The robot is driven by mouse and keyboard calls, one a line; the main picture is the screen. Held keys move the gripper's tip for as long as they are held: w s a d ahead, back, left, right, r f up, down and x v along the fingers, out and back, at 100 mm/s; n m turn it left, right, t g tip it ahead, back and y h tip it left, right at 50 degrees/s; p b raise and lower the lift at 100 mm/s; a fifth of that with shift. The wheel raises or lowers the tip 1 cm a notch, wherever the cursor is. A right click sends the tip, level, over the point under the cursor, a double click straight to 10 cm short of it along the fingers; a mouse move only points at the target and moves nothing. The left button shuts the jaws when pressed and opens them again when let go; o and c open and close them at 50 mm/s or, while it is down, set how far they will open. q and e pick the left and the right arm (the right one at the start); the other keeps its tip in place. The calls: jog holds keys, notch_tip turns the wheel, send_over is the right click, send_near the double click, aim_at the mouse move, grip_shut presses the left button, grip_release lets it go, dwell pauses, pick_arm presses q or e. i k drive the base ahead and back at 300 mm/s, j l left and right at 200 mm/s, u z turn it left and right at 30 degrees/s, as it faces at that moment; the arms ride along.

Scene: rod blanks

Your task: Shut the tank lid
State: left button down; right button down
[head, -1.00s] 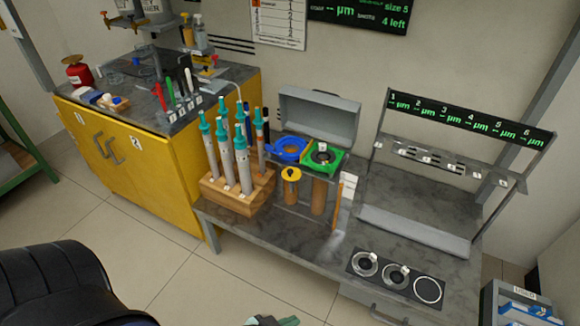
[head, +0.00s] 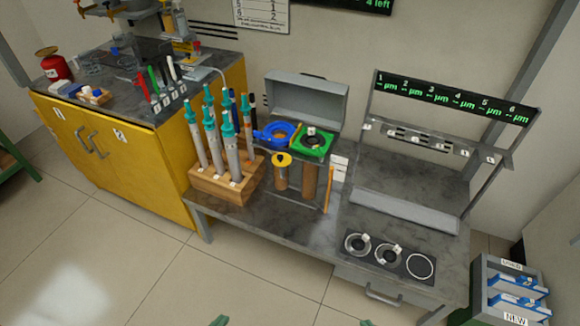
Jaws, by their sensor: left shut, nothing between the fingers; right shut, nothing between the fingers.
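The tank lid (head: 306,98) is a grey, box-like cover standing raised and tilted back at the rear of the bench. In front of it are a blue ring (head: 277,134) and a green ring (head: 313,141) over the tank opening, with brown cylinders below. The clear tank walls are hard to make out. Only the green tip of my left gripper (head: 220,320) shows at the bottom edge. The tip of my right gripper (head: 365,322) shows further right. Both are shut, empty and well in front of the bench, far from the lid.
A wooden rack (head: 228,183) with several teal-topped tools stands left of the tank. A display shelf (head: 455,97) stands at the right. A black plate with rings (head: 389,257) lies at the front right. A yellow cabinet (head: 95,150) is at the left. Open floor lies in front.

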aim_at(302, 96)
jog(key=i+j+u, duration=0.3)
jog(key=i+j, duration=0.25)
jog(key=i+j+u, duration=0.35)
jog(key=i, duration=0.25)
jog(key=j, duration=0.1)
